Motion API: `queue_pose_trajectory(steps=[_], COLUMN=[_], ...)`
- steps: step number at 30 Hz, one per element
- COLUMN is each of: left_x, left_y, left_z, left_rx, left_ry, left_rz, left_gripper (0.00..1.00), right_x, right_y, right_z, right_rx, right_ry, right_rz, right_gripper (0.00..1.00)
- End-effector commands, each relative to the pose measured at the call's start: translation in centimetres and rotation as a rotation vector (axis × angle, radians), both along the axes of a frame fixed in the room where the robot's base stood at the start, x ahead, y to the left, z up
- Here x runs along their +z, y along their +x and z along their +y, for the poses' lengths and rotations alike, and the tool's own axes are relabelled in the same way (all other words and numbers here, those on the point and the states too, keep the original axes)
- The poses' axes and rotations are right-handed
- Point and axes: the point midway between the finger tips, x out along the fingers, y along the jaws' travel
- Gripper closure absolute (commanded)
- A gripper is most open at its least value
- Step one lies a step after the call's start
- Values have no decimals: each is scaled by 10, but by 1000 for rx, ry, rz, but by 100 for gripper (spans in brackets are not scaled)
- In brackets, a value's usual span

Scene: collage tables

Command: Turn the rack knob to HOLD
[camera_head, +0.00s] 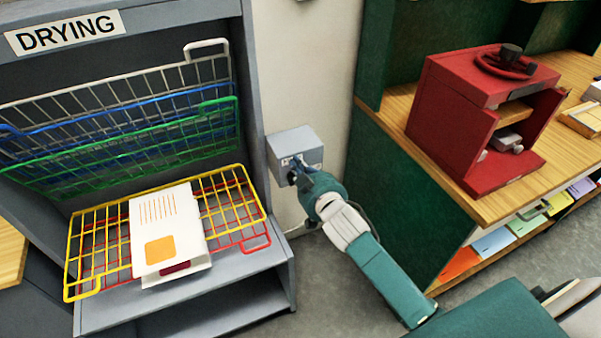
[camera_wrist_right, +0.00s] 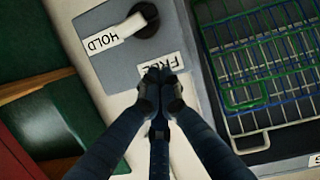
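The grey rack control box (camera_head: 293,150) is on the pale wall beside the drying rack. In the right wrist view the box (camera_wrist_right: 110,20) carries a dark round knob (camera_wrist_right: 148,14) with a white pointer (camera_wrist_right: 127,26). The pointer lies toward the HOLD label (camera_wrist_right: 101,43). The FREE label (camera_wrist_right: 161,66) is lower on the box. My right gripper (camera_wrist_right: 161,86) has its dark fingertips close together beside the FREE label, apart from the knob, with nothing seen between them. In the head view my right gripper (camera_head: 298,172) is at the box and partly covers its front. My left gripper is not in view.
The drying rack (camera_head: 262,90) has a yellow shelf (camera_head: 85,248) holding a white card (camera_head: 165,225) and raised green, blue and white shelves. A red press-like cabinet (camera_head: 460,120) stands on the wooden counter (camera_head: 400,105) at right. Grey floor shows below the box.

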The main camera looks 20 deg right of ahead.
Motion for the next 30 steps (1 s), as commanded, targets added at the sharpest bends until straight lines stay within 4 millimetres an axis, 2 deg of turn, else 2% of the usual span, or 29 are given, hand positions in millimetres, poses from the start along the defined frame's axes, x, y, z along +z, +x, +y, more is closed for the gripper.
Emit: queue_pose_trajectory(steps=[1, 7, 20, 25, 30], left_x=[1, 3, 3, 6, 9], left_y=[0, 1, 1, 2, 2], left_z=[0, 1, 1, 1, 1], left_rx=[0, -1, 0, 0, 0], left_ry=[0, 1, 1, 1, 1], left_rz=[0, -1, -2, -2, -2], left_gripper=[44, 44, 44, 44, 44], right_x=[-15, -35, -39, -46, -49], right_y=[-4, -4, -4, -4, -4], right_z=[-2, -5, -6, -10, -12], right_rx=[-2, -2, -1, -3, -1], right_ry=[1, 2, 5, 90, 93], right_rz=[13, 10, 8, 12, 12], right_gripper=[100, 100, 100, 100, 100])
